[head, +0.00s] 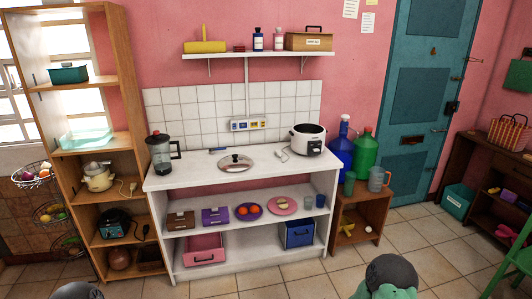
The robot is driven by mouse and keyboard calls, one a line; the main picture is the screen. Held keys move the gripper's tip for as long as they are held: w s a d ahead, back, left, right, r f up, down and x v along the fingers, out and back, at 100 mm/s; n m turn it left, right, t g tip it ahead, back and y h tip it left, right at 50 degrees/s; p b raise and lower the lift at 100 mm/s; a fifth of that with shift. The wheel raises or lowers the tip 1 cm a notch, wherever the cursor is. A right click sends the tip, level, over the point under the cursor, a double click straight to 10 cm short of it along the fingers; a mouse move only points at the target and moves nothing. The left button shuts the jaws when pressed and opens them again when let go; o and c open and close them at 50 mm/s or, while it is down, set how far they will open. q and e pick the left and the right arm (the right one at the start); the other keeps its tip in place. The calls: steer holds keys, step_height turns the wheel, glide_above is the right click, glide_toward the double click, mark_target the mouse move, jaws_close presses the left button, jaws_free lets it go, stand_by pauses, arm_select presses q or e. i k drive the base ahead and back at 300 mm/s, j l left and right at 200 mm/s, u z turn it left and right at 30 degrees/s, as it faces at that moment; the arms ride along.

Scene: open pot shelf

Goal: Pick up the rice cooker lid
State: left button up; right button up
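The rice cooker lid (236,162) lies flat on the white counter (190,178), near the middle. It is round and shiny, with a dark knob on top. The white rice cooker (308,140) stands to its right on the same counter, with a dark front panel. A pale cord lies beside the cooker on its left.
A black-lidded glass jug (161,153) stands at the counter's left end. A small dark object (218,150) lies behind the lid. A wall shelf (262,55) hangs above. Blue (341,150) and green (363,153) bottles stand right of the counter. Floor in front is clear.

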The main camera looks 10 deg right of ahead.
mark_target(234, 162)
steer(key=i+l+u, duration=0.1)
steer(key=i+u, duration=0.2)
steer(key=i, duration=0.95)
